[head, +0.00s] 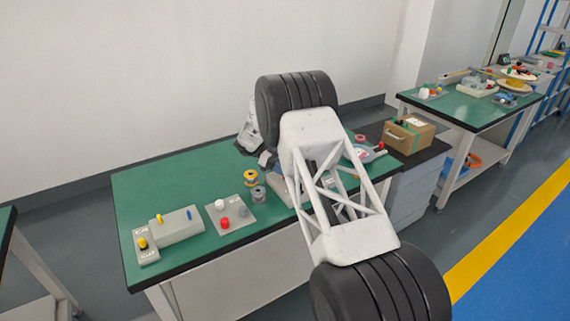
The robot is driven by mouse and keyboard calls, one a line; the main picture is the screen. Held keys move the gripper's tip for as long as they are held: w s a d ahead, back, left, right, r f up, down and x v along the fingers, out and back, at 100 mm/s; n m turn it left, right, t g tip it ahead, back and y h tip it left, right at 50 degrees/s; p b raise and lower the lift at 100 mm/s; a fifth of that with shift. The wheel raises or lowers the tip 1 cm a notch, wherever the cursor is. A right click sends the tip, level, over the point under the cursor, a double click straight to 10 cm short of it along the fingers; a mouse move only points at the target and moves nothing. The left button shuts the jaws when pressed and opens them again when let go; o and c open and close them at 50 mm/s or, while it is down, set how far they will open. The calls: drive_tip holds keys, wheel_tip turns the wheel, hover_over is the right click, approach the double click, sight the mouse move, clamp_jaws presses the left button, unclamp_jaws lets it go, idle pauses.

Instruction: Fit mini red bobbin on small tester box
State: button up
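A small red bobbin (225,223) sits on a flat grey plate (233,229) on the green table, beside a white and a grey piece. A small grey box (148,257) with a yellow round piece on top stands at the table's front left corner. It looks like the small tester box, but its label is too small to read. A larger, longer grey box (178,227) with a yellow and a blue piece is right behind it. My arm crosses the middle of the view.
Yellow (250,178) and grey (258,194) spools stand right of the plate. A cardboard box (408,135) is on the dark surface to the right. A second green table (465,108) with more parts is further right. The green table's back left is clear.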

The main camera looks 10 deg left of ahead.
drive_tip(key=shift+f, duration=1.15)
drive_tip(key=shift+f, duration=0.25)
idle(0.5)
drive_tip(key=o, duration=1)
drive_tip(key=shift+o, duration=0.6)
drive_tip(key=shift+f, duration=0.1)
drive_tip(key=shift+o, duration=0.7)
drive_tip(key=shift+r, duration=3.6)
